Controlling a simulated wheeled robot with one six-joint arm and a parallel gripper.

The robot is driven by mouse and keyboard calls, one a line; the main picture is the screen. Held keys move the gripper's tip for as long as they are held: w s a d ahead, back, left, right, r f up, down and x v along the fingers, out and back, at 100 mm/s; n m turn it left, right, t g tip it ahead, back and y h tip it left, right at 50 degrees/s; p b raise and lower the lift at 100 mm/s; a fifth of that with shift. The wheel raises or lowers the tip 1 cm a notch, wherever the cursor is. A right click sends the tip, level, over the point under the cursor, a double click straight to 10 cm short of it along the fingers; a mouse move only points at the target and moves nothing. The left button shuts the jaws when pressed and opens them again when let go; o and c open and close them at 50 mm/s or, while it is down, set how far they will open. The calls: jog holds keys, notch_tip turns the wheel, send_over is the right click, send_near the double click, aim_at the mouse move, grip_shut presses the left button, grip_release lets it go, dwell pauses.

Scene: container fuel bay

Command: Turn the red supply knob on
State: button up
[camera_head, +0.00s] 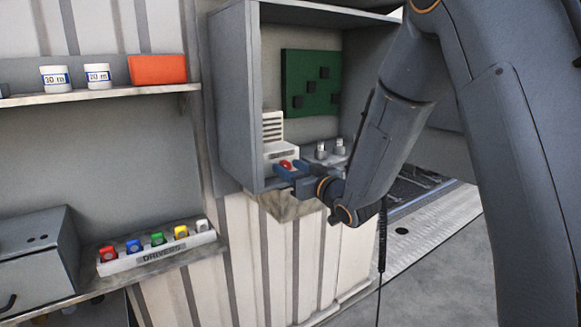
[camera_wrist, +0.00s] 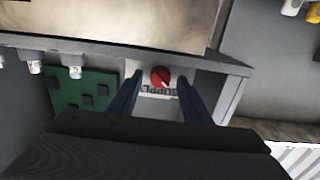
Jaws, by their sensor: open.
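The red supply knob (camera_head: 286,165) sits on a white unit (camera_head: 279,149) inside the open grey cabinet, low at its left side. In the wrist view the round red knob (camera_wrist: 160,76) shows on a white plate lettered SUPPLY (camera_wrist: 157,92), with a light mark on its face. My gripper (camera_head: 283,172) is at the cabinet's front, close to the knob. In the wrist view its two blue fingers (camera_wrist: 160,80) stand apart, one on each side of the knob, with visible gaps. I cannot tell how far the fingertips are from it in depth.
The grey cabinet (camera_head: 231,100) has side walls close around my gripper. A green board (camera_head: 310,82) and small white-capped fittings (camera_head: 339,147) are inside it. At left, shelves hold white jars (camera_head: 56,78), an orange box (camera_head: 157,69) and a DRIVERS rack (camera_head: 160,254).

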jog(key=c, duration=1)
jog(key=shift+c, duration=0.2)
jog(key=m, duration=0.5)
jog(key=shift+d+m, duration=0.1)
jog(key=shift+m, duration=0.2)
jog(key=m, duration=0.4)
jog(key=shift+w+m, duration=0.1)
jog(key=shift+m, duration=0.2)
jog(key=o, duration=1)
